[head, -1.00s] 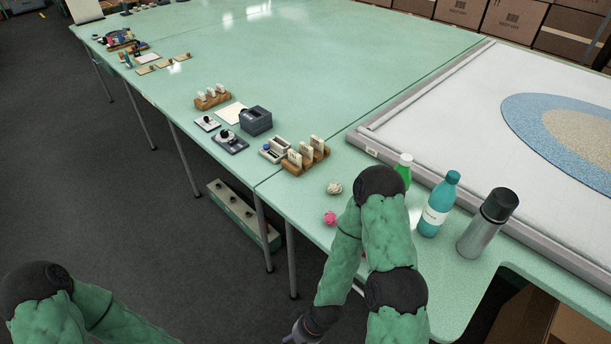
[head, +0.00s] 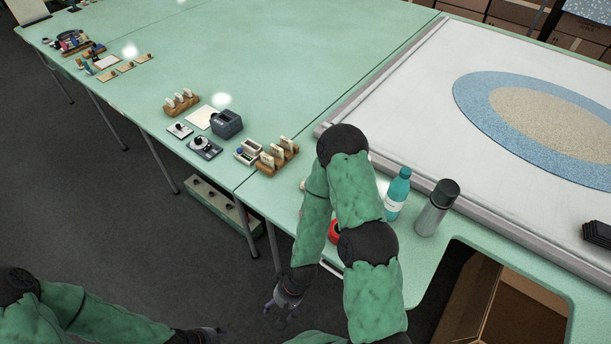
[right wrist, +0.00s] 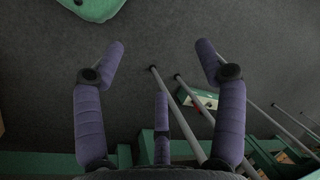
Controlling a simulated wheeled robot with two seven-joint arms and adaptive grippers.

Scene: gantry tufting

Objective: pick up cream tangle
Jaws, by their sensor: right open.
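The cream tangle is mostly hidden behind my right arm in the head view. Only a small pale sliver (head: 302,185) shows at the arm's left edge, on the green table near its front edge. My right gripper (head: 284,304) hangs beside the table, below the top and over the dark floor, well apart from the tangle. In the right wrist view this gripper (right wrist: 161,52) is open and empty, its purple fingers spread. My left gripper (head: 212,333) shows dimly at the bottom edge; its finger state is unclear.
A teal bottle (head: 397,195) and a grey flask (head: 437,208) stand right of my arm. A red object (head: 334,232) is partly hidden by it. Wooden card holder (head: 277,158) and grey device (head: 227,123) stand left. A framed white panel (head: 420,105) lies behind.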

